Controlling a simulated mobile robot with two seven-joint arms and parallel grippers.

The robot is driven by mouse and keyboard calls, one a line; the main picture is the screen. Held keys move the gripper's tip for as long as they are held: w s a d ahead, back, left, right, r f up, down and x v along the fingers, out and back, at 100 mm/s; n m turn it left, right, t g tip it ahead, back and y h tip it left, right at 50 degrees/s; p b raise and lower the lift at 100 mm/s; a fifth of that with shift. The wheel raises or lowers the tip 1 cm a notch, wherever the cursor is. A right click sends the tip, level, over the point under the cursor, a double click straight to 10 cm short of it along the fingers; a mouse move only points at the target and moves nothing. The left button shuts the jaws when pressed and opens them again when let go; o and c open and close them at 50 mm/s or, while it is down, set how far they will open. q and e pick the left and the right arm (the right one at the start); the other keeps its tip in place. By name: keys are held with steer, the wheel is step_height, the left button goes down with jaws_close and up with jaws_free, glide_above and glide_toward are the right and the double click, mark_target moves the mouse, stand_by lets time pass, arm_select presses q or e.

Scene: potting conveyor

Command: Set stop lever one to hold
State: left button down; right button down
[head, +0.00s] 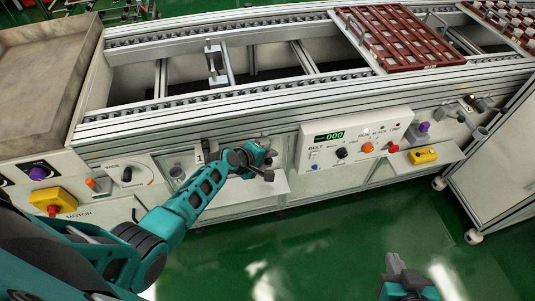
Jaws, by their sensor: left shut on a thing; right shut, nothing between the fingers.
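My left gripper (268,161) is at the front panel of the conveyor, right of a plate marked 1 (199,153). Its fingers are shut on what appears to be stop lever one; the gripper hides most of the lever, so its position cannot be read. My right gripper (394,263) is low at the bottom of the view, above the green floor, shut and empty, well apart from the panel.
A belt control box (354,139) with a 000 display is right of my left gripper. A yellow switch box (424,155) sits on a ledge further right. A brown slatted tray (400,38) is on the conveyor (300,88). The green floor (330,235) in front is clear.

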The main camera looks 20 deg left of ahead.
arm_select(q)
steer(key=shift+w+a+r+n+g+h+p, duration=0.15)
steer(key=shift+r+n+g+h+p, duration=0.25)
steer(key=shift+g+p, duration=0.35)
steer(key=c, duration=0.9)
jaws_free()
steer(key=shift+w+r, duration=0.1)
steer(key=shift+a+r, duration=0.1)
steer(key=shift+r, duration=0.1)
steer(key=p+v, duration=0.1)
steer(key=v, duration=1.1)
steer(key=shift+s+p, duration=0.3)
steer(key=shift+p, duration=0.05)
